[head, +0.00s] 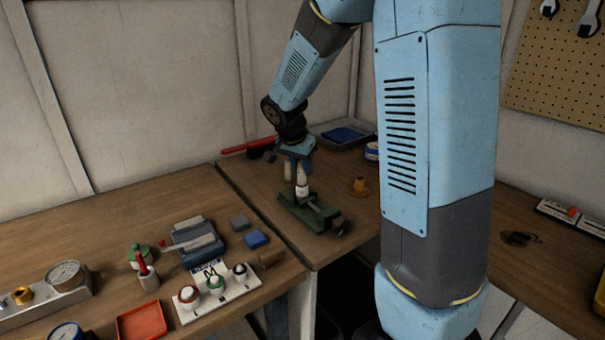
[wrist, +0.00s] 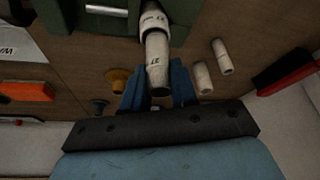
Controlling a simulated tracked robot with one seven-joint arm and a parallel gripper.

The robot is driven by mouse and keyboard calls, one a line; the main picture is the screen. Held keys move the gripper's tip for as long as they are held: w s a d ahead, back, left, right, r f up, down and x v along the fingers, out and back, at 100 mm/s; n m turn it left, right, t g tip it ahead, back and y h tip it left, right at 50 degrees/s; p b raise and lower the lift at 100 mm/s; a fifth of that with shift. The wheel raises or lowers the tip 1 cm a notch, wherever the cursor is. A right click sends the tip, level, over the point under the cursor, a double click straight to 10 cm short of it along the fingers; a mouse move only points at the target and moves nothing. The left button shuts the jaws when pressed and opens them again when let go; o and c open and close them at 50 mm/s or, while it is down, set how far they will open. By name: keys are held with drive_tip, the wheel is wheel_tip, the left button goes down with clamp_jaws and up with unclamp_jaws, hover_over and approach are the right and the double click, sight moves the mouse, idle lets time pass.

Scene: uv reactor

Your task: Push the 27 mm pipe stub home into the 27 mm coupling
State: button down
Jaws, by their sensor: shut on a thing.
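The 27 mm pipe stub (wrist: 158,62), pale and marked 27, sits between the two blue fingers of my gripper (wrist: 159,92) in the wrist view. My gripper is shut on it. The stub's far end meets the mouth of the white 27 mm coupling (wrist: 154,22), roughly in line with it; how deep it sits I cannot tell. The coupling is held in a green vise (wrist: 108,22). In the head view the stub (head: 301,178) stands nearly upright above the coupling (head: 302,192) in the vise (head: 325,222), with my gripper (head: 300,164) above.
Two loose pale stubs (wrist: 203,78) (wrist: 222,57) stand beside the vise. A yellow-orange fitting (head: 359,187) stands right of the vise, and a blue tray (head: 345,136) lies behind. A red-handled brush (head: 247,146) lies at the back left. The left bench holds several caps and tools.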

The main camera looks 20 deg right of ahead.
drive_tip(key=shift+s+f, duration=0.1)
drive_tip(key=shift+f, duration=1.1)
drive_tip(key=shift+f, duration=0.1)
drive_tip(key=c, duration=0.9)
unclamp_jaws()
drive_tip(key=v, duration=1.2)
drive_tip(key=shift+s+d+r+n+t+y, duration=0.5)
drive_tip(key=shift+s+r+n, duration=0.8)
drive_tip(key=shift+s, duration=2.95)
drive_tip(key=shift+s+d+r+n+t+y, duration=0.55)
drive_tip(key=shift+s+n, duration=1.4)
drive_tip(key=shift+s, duration=2.3)
drive_tip(key=shift+s+d+r+n+t+y, duration=0.5)
drive_tip(key=shift+s+r+n, duration=0.85)
drive_tip(key=shift+s, duration=2.85)
